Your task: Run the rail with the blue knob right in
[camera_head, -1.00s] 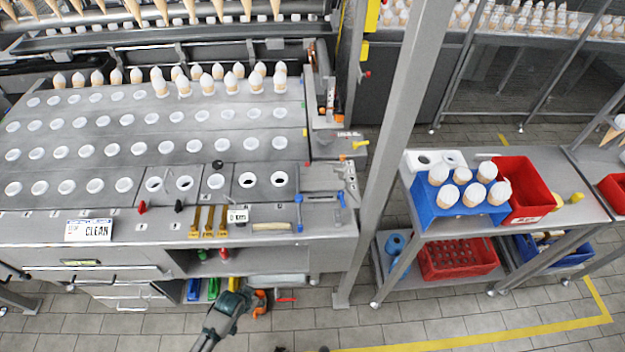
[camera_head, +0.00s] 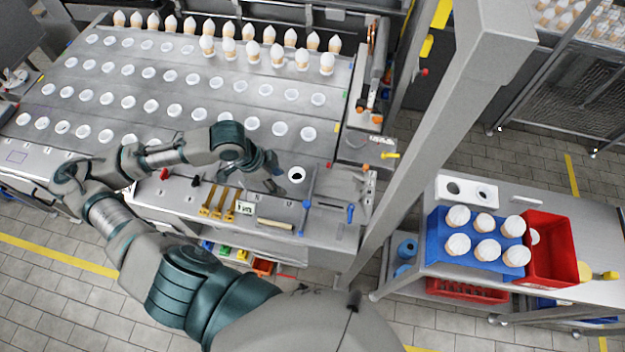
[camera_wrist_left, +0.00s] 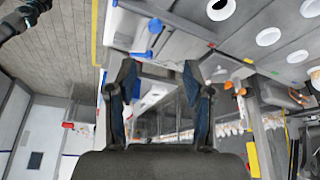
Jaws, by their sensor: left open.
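I cannot tell which is the rail's knob or how far the rail is out. In the left wrist view a blue knob (camera_wrist_left: 155,25) shows beyond the fingertips. My left gripper (camera_head: 272,174) is open and empty above the ledge, left of the blue parts and apart from them. My right gripper is out of view.
A grey post (camera_head: 420,150) stands right of the machine. A side cart holds a blue cone stand (camera_head: 437,247) and a red bin (camera_head: 550,258).

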